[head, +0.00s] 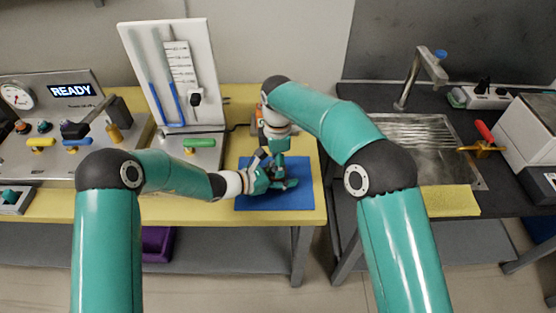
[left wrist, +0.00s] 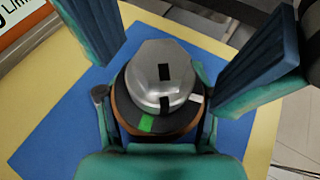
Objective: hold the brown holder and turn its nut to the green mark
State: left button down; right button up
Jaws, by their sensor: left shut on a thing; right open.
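The brown holder (left wrist: 124,128) stands on the blue mat, seen from above in the left wrist view. My left gripper (head: 266,179) is shut on it, with a finger on either side. A silver hexagonal nut (left wrist: 178,62) sits on top, with black marks on its top and side. Around it is a dark ring with a green mark (left wrist: 146,123) and a white mark (left wrist: 195,98). The nut's black side mark lies between them, apart from the green one. My right gripper (head: 277,157) is open above, its blue-padded fingers spread around the nut; contact is not clear.
The blue mat (head: 297,198) lies on the yellow table (head: 212,212). Left stand a panel reading READY (head: 71,91) and a white board with blue tubes (head: 203,60). An orange item (head: 256,121) is behind the grippers. Right is a dark counter with a sink (head: 420,135).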

grip_shut()
jog(key=m, duration=0.4)
jog(key=shift+m, duration=0.4)
grip_release()
jog(key=shift+n, duration=0.3)
